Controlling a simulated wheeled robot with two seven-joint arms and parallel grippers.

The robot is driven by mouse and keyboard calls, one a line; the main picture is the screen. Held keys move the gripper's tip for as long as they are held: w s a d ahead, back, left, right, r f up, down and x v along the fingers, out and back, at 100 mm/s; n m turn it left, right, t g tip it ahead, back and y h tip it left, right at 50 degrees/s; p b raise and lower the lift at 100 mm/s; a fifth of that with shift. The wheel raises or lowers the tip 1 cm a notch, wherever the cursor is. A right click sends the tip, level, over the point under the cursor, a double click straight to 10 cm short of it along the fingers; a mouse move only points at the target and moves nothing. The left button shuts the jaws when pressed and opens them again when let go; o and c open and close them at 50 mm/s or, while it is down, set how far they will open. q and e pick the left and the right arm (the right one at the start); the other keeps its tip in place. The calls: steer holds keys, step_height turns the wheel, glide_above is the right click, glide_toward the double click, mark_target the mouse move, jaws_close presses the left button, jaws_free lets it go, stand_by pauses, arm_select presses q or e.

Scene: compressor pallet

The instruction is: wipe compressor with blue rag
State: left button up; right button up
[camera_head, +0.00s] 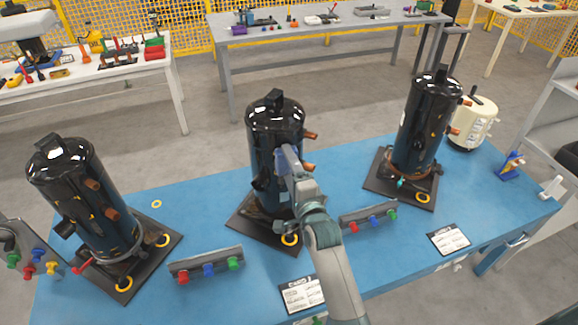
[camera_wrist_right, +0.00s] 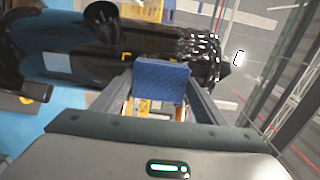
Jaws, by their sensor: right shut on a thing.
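Three black compressors stand on dark base plates on the blue table: a left one (camera_head: 80,190), a middle one (camera_head: 262,140) and a right one (camera_head: 420,125). My right gripper (camera_head: 290,160) is shut on a blue rag (camera_wrist_right: 162,78), at the right side of the middle compressor, about mid-height. In the head view the rag is a small blue patch (camera_head: 281,160) between the fingers and the compressor. In the wrist view a black compressor (camera_wrist_right: 150,45) lies across the top, behind the rag. I cannot tell whether the rag touches it. My left gripper is not in view.
Racks with red, blue and green knobs (camera_head: 205,262) (camera_head: 368,215) sit on the blue table (camera_head: 200,195) between the compressors. Label cards (camera_head: 302,294) (camera_head: 448,239) lie along the front. A cream canister (camera_head: 470,125) stands at the back right. Workbenches with tools stand behind.

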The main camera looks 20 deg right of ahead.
steer(key=shift+f+b, duration=1.05)
steer(key=shift+f, duration=1)
steer(key=shift+s, duration=0.1)
steer(key=s+p, duration=0.3)
steer(key=s, duration=0.3)
steer(key=shift+d, duration=0.1)
steer(key=s+p, duration=0.1)
steer(key=s, duration=0.2)
steer(key=shift+w, duration=0.2)
steer(key=w, duration=0.6)
steer(key=shift+w, duration=0.35)
